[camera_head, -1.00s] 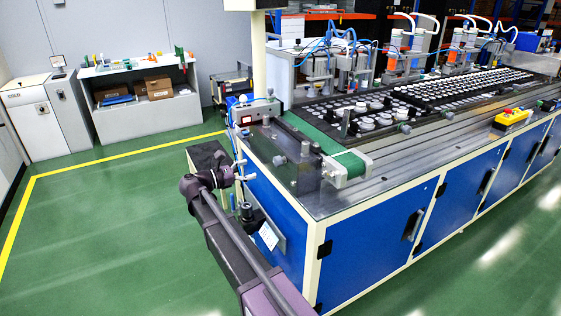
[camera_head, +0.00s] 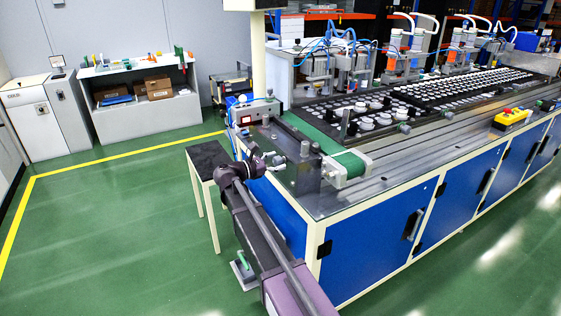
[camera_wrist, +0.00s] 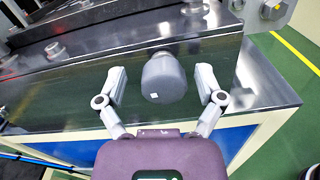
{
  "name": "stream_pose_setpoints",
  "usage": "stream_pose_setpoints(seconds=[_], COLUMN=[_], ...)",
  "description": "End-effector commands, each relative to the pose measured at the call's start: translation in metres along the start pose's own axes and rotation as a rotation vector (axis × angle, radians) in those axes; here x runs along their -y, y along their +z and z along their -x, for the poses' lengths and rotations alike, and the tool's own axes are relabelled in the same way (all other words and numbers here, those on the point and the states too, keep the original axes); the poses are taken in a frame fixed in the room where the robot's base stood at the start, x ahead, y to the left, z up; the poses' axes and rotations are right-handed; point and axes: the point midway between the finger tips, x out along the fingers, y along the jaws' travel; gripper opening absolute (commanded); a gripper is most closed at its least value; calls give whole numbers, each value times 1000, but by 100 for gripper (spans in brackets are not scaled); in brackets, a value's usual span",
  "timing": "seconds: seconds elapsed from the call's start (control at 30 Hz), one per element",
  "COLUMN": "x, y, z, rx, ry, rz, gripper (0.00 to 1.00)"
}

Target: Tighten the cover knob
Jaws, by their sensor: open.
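The cover knob (camera_wrist: 165,79) is a grey round cylinder with a small white mark, seen nearly end-on in the middle of the wrist view. It stands out from a dark, glossy panel (camera_wrist: 60,98). My gripper (camera_wrist: 160,76) is open, with one finger on each side of the knob. A gap shows between the knob and each finger, so neither appears to touch it. In the head view my wrist is at the near left end of the machine, and the fingers are too small there to tell their position.
The machine's metal top (camera_head: 400,175) and blue cabinet doors (camera_head: 380,235) lie to the right. A small dark-topped table (camera_head: 207,158) stands left of my arm. The green floor (camera_head: 110,230) farther left is clear. A conveyor end (camera_head: 347,166) sits beside the panel.

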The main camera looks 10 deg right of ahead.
Motion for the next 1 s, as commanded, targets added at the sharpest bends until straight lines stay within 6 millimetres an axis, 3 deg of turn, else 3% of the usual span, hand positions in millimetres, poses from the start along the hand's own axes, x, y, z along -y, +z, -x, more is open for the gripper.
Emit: stream_pose_setpoints(seconds=[0.2, 0.27, 0.5, 0.57, 0.6, 0.7, 1.0], x=[0, 0, -1, -1, 6, 0, -2], y=[0, 0, 0, 0, 1, 0, 0], z=[0, 0, 0, 0, -17, -6, 0], rx=[0, 0, 0, 1, 2, 1, -1], ry=[1, 1, 2, 3, -2, 1, 4], rz=[0, 0, 0, 0, 0, -2, -60], gripper=[87, 72, 4, 4, 5, 4, 4])
